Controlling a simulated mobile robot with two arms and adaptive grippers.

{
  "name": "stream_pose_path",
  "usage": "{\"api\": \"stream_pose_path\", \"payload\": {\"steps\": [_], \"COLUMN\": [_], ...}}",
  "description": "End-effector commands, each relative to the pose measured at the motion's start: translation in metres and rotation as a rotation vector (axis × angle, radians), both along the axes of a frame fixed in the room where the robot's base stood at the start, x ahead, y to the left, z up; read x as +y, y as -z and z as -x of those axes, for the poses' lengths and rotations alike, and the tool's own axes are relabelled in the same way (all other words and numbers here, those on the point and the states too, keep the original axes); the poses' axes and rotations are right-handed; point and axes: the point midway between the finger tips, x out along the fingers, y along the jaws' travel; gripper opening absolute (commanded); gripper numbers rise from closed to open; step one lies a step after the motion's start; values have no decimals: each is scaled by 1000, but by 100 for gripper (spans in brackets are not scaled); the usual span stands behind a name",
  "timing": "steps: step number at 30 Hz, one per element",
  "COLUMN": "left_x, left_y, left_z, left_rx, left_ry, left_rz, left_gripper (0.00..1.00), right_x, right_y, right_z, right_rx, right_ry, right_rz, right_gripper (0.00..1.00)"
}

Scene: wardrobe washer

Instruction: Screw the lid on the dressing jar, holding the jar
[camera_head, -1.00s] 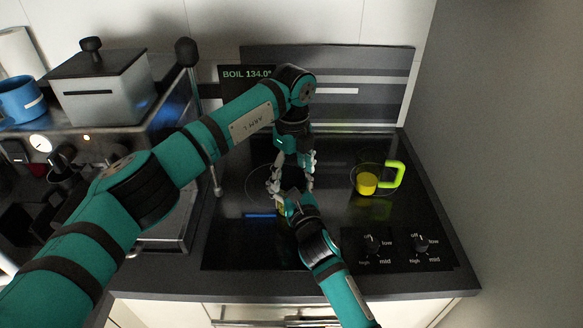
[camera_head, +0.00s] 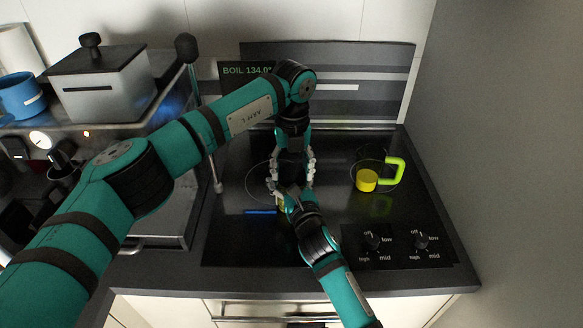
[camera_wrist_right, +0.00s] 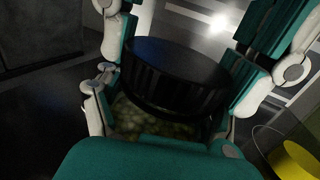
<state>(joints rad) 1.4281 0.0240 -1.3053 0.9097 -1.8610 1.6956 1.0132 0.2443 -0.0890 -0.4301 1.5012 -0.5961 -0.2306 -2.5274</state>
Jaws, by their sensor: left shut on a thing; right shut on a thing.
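The dressing jar (camera_wrist_right: 150,125) shows in the right wrist view as clear with greenish contents, below a wide black ribbed lid (camera_wrist_right: 175,75). The lid sits at the jar's mouth; I cannot tell whether it is threaded on. In the head view my left gripper (camera_head: 291,178) points down from above, its fingers around the lid. My right gripper (camera_head: 289,203) reaches in from the front, shut on the jar, of which only a small yellowish bit shows. In the right wrist view, white and teal finger parts flank the lid and jar. The grippers hide most of both things in the head view.
This is over a black cooktop (camera_head: 235,235) with two knobs (camera_head: 372,241) at the front right. A vessel with a lime handle (camera_head: 398,170) and yellow contents (camera_head: 366,180) stands right. A metal machine carrying a lidded box (camera_head: 105,90) and blue mug (camera_head: 20,97) stands left.

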Motion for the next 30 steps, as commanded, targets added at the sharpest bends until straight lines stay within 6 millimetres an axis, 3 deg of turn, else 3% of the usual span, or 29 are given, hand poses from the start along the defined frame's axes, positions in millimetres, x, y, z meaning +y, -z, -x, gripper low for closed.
{"api": "stream_pose_path", "payload": {"steps": [6, 15, 16, 18, 21, 30], "left_x": [0, 0, 0, 0, 0, 0], "left_y": [0, 0, 0, 0, 0, -2], "left_z": [0, 0, 0, 0, 0, 0], "left_rx": [5, 5, 4, 5, 4, 4], "left_ry": [217, 227, 227, 226, 226, 225], "left_rz": [-1, -1, -1, -1, -1, -1], "left_gripper": [19, 19, 62, 71, 81, 81], "right_x": [0, 0, 0, 0, 0, 0], "right_y": [2, 2, 2, 2, 2, 2], "right_z": [0, 0, 0, 0, 0, 0], "right_rx": [5, 5, 5, 5, 5, 5], "right_ry": [0, 0, 0, 0, 0, 0], "right_rz": [1, 1, 1, 1, 1, 1], "right_gripper": [0, 0, 0, 0, 0, 0]}}
